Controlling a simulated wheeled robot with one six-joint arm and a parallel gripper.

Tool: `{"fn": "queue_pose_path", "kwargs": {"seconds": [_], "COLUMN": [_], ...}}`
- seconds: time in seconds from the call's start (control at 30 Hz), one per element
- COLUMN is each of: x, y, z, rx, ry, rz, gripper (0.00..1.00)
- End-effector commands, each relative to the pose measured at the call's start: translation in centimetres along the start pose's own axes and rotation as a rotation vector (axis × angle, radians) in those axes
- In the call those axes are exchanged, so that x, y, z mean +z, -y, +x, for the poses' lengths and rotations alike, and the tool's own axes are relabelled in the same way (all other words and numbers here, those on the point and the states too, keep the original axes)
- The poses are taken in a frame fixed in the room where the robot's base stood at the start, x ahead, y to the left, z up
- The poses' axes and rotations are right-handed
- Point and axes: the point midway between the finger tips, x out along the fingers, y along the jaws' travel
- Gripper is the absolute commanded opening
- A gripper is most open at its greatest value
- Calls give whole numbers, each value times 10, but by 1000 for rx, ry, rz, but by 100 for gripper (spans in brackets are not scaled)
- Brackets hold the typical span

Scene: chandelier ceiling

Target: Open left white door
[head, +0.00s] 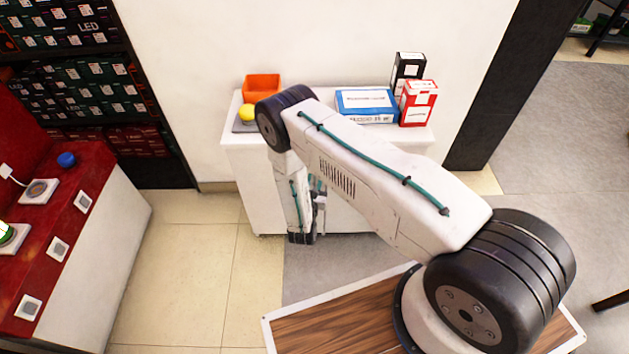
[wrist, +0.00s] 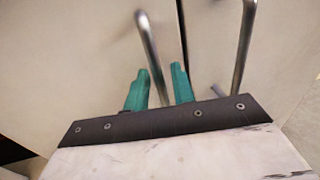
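The white cabinet (head: 330,150) stands against the wall, with my arm across its front. Its left white door (wrist: 70,45) fills the left of the wrist view, and a narrow dark seam parts it from the right door (wrist: 215,30). The left door's metal bar handle (wrist: 149,42) runs down between my two teal fingers. My gripper (wrist: 159,72) is open, with a gap on both sides of the bar; I cannot tell how deep the bar sits. In the head view my gripper (head: 318,187) is at the cabinet front, mostly hidden by my arm.
The right door has its own bar handle (wrist: 243,45), right of my fingers. On the cabinet top are an orange bin (head: 262,86), a yellow ball (head: 246,112), a blue box (head: 366,106) and a red box (head: 417,103). A red-topped counter (head: 75,225) stands left; tiled floor (head: 190,270) lies between.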

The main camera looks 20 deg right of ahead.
Motion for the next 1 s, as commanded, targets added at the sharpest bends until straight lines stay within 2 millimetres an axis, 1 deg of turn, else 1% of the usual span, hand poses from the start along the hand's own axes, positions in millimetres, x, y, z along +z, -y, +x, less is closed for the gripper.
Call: {"fn": "queue_pose_path", "kwargs": {"seconds": [0.27,0.3,0.33,0.37,0.57,0.73,0.87,1.0], "x": [0,0,0,0,0,0,0,0], "y": [0,0,0,0,0,-2,-4,-4], "z": [2,2,2,2,1,-7,-25,-51], "rx": [-1,-1,-1,-1,-2,-24,-71,-166], "ry": [0,0,0,0,0,0,-1,-1], "rz": [0,0,0,0,0,-1,-1,1], "gripper": [25,14,6,0,0,0,0,0]}}
